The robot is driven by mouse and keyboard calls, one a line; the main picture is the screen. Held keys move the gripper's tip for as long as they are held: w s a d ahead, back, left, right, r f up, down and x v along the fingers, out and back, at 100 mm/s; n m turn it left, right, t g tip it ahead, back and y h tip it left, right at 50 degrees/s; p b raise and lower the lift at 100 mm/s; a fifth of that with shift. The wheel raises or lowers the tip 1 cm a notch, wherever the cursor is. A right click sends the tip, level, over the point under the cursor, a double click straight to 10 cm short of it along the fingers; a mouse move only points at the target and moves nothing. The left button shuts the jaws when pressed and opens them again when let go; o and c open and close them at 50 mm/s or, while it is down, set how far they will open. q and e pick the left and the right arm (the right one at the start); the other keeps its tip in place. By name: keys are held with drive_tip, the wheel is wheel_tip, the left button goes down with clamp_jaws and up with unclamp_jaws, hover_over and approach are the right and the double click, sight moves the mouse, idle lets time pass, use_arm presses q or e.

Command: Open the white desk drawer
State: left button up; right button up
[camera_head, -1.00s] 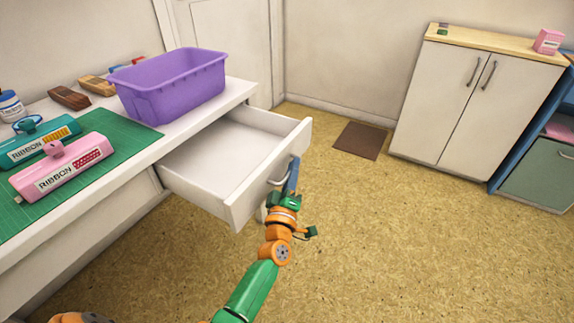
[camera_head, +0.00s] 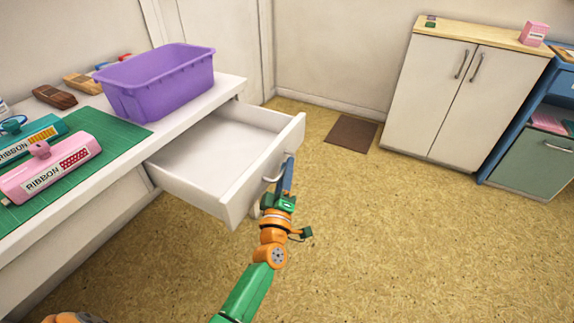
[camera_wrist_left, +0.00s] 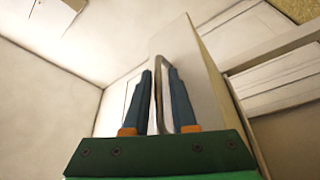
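The white desk drawer (camera_head: 225,200) stands well out from under the white desk, and its inside looks empty. Its metal bar handle (camera_head: 270,180) is on the front panel. My left gripper (camera_head: 287,172) is at the handle, reaching up from below. In the left wrist view, the blue fingers of the gripper (camera_wrist_left: 160,72) stand on both sides of the handle (camera_wrist_left: 159,100), close around it. The drawer's front panel (camera_wrist_left: 190,60) rises behind them. The fingers hide part of the handle in the head view. My right gripper is not in view.
On the desk (camera_head: 225,92) are a purple bin (camera_head: 160,90), a green mat (camera_head: 105,130), a pink ribbon box (camera_head: 50,168) and a teal one (camera_head: 30,140). A white cabinet (camera_head: 450,90) stands at the back right. The floor (camera_head: 420,230) right of the drawer is clear.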

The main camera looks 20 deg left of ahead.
use_arm(q)
drive_tip(key=v, duration=0.6)
